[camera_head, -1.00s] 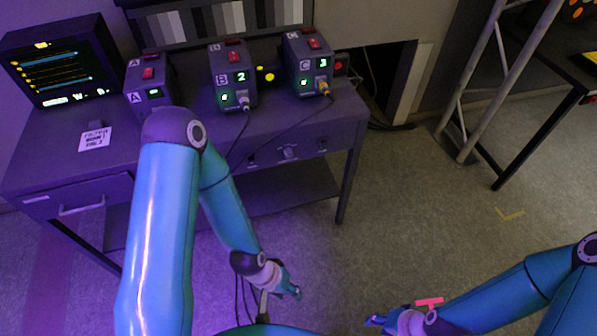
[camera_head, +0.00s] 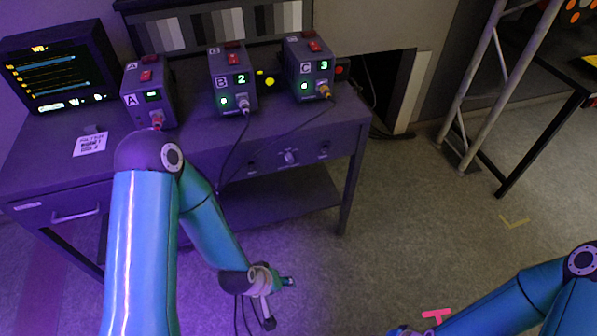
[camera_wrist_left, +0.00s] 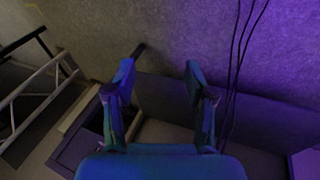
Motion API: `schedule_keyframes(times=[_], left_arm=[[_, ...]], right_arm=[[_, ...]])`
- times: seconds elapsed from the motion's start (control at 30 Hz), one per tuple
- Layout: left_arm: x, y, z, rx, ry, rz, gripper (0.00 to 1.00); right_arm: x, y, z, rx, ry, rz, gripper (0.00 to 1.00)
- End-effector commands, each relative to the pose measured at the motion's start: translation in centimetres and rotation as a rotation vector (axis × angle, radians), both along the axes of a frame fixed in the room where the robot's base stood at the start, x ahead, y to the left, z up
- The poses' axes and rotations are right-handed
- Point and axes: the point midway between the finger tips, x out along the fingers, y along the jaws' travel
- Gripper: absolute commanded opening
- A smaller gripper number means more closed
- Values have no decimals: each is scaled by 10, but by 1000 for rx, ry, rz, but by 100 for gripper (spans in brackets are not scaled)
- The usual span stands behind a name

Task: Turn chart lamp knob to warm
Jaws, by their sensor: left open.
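A round knob (camera_head: 289,157) sits at the middle of the desk's front panel, with a small fitting (camera_head: 252,165) to its left and another (camera_head: 324,149) to its right. I take it for the chart lamp knob; its labels are too small to read, so its setting cannot be told. The grey-strip chart (camera_head: 215,25) stands behind the desk. My left gripper (camera_head: 286,282) is low in front of the desk, well below the knob and apart from it. In the left wrist view its fingers (camera_wrist_left: 160,78) are spread with nothing between. My right gripper (camera_head: 404,331) is mostly cut off at the bottom edge.
Boxes A (camera_head: 149,97), B (camera_head: 232,83) and C (camera_head: 308,68) stand on the desk (camera_head: 190,137); cables hang from B and C over its front edge. A monitor (camera_head: 57,68) is at left. A metal truss (camera_head: 487,85) stands at right. The floor between is open.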

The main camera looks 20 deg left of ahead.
Motion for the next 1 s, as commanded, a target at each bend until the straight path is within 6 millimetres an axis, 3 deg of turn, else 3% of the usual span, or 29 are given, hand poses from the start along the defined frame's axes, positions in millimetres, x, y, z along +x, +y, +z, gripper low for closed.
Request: schedule_keyframes(times=[0.03,0.13,0.3,0.4,0.53,0.7,0.83,1.0], left_arm=[[28,-1,-26,-1,-67,93,55],[86,0,-38,-36,-217,336,55],[170,2,-29,-207,-503,758,55],[204,3,-14,-365,-668,986,55],[227,3,11,-610,-858,1231,55],[230,4,39,-899,-1027,1444,55],[227,5,52,-1034,-1094,1525,55],[229,8,60,-1094,-1121,1562,55]], right_arm=[[-1,0,-37,0,1,0,40],[-2,0,-78,0,1,-1,40],[-3,-1,-147,0,1,-1,40],[-3,-1,-187,0,1,-1,40],[-4,-1,-233,0,1,-1,40],[-5,-1,-272,0,0,-1,40],[-5,-1,-286,0,0,-1,40],[-5,-1,-289,0,0,-1,40]])
